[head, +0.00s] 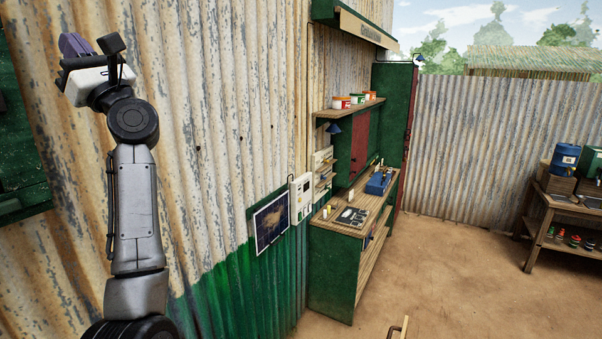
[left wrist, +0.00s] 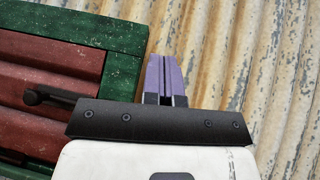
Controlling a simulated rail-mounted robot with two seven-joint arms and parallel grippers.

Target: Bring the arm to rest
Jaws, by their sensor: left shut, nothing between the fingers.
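My left arm rises at the left of the head view, beside the corrugated wall. Its gripper (head: 74,45) is at the top, with purple fingers and a white body. In the left wrist view the purple fingers (left wrist: 167,76) lie together, shut and empty, with the corrugated wall behind them. My right gripper is in neither view.
A green-framed red shutter (left wrist: 90,50) is close to the left gripper in the left wrist view. The corrugated wall (head: 230,110) runs beside the arm. A green workbench (head: 335,270) with tools stands further along. The dirt floor (head: 460,285) is largely open.

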